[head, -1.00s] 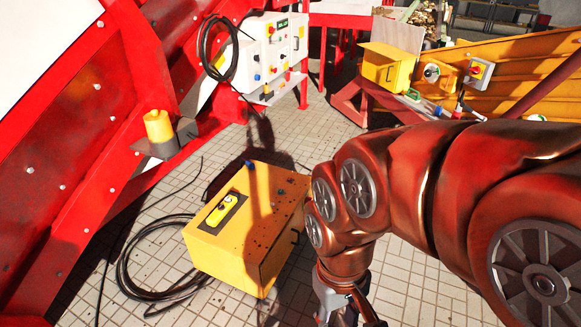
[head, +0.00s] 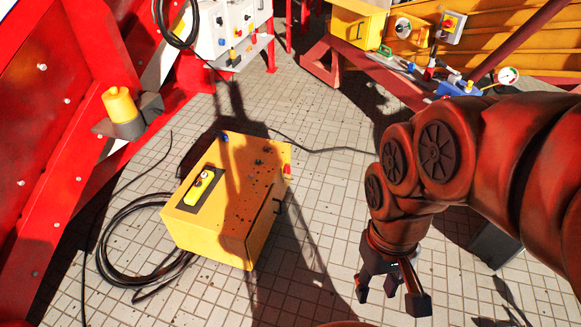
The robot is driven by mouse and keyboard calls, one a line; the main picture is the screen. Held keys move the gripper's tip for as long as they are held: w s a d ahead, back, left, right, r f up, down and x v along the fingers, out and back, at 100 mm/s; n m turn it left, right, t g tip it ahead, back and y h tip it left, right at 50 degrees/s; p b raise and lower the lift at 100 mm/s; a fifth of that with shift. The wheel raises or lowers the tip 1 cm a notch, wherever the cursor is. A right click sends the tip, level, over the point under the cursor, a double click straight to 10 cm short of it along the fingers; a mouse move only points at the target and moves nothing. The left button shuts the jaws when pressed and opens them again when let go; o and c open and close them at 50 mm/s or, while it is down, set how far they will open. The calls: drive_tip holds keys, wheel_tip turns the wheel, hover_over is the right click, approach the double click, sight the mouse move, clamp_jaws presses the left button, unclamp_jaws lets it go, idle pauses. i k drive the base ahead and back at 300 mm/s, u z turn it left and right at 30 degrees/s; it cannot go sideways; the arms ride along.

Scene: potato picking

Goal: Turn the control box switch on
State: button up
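A yellow box (head: 205,237) stands on the tiled floor left of centre. Its top holds a black recess with a yellow switch unit (head: 199,188), a blue knob (head: 224,137) and small dark parts. A red part (head: 287,169) shows at its right edge. White control boxes with knobs (head: 236,20) are at the top, partly cut off. A grey switch box with a red and yellow knob (head: 449,24) is at the upper right. I cannot tell which box the task means. My gripper (head: 391,293) hangs right of the yellow floor box, fingers spread, empty and apart from it.
A black cable (head: 135,247) coils left of the floor box. A red machine frame (head: 70,150) with a yellow-capped part (head: 120,104) fills the left. A red bench (head: 365,72) carrying small parts stands at the upper right. The floor between the box and my gripper is clear.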

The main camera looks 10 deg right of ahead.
sight(287, 168)
drive_tip(key=z, duration=0.25)
drive_tip(key=k, duration=0.45)
drive_tip(key=z, duration=0.7)
drive_tip(key=i, duration=1.25)
drive_tip(key=u, duration=1.3)
drive_tip(key=i, duration=0.7)
drive_tip(key=u, duration=0.75)
